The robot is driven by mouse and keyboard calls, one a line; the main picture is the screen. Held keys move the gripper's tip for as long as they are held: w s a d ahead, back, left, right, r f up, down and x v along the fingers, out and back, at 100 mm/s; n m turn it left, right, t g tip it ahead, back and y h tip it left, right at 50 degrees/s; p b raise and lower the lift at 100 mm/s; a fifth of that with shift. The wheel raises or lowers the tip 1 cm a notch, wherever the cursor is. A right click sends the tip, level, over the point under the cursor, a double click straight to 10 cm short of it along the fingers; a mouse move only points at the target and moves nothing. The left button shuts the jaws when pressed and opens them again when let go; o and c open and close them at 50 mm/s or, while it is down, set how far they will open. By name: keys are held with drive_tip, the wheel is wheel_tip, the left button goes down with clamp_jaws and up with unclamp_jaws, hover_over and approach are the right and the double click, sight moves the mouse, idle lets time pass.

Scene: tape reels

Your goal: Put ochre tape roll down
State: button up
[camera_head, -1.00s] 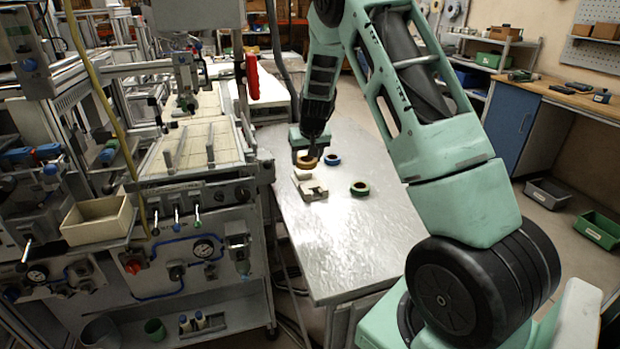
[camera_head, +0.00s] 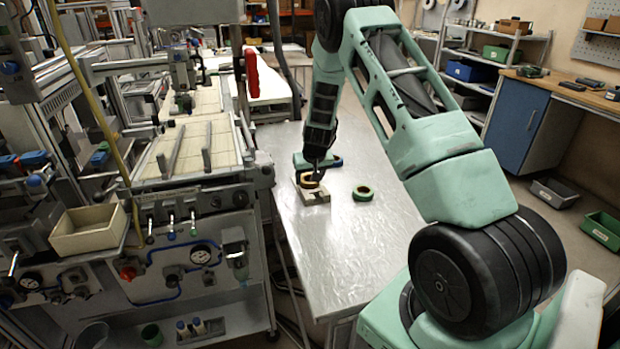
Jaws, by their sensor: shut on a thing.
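The ochre tape roll (camera_head: 310,183) is held in my gripper (camera_head: 313,174), whose jaws are shut on it. The roll is right at the pale grey block (camera_head: 318,198) on the metal table (camera_head: 348,240), at or just above its far part. I cannot tell whether the roll touches the block. A green tape roll (camera_head: 363,193) lies flat on the table to the right of the block, apart from it. A blue tape roll (camera_head: 337,161) lies behind my gripper and is mostly hidden by it.
A workstation with rails and valves (camera_head: 200,195) stands along the table's left side. A cream bin (camera_head: 90,228) sits on its front ledge. A blue cabinet (camera_head: 519,120) stands at the right. The near half of the table is clear.

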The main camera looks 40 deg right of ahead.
drive_tip(key=shift+f, duration=0.5)
drive_tip(key=shift+f+b, duration=0.3)
drive_tip(key=o, duration=1)
drive_tip(key=shift+o, duration=0.2)
drive_tip(key=shift+r+p, duration=0.35)
drive_tip(key=shift+r, duration=0.2)
drive_tip(key=b+v, duration=0.2)
drive_tip(key=v, duration=0.9)
drive_tip(key=shift+r, duration=0.3)
drive_tip(key=shift+s+a, duration=0.1)
drive_tip(key=shift+s, duration=0.05)
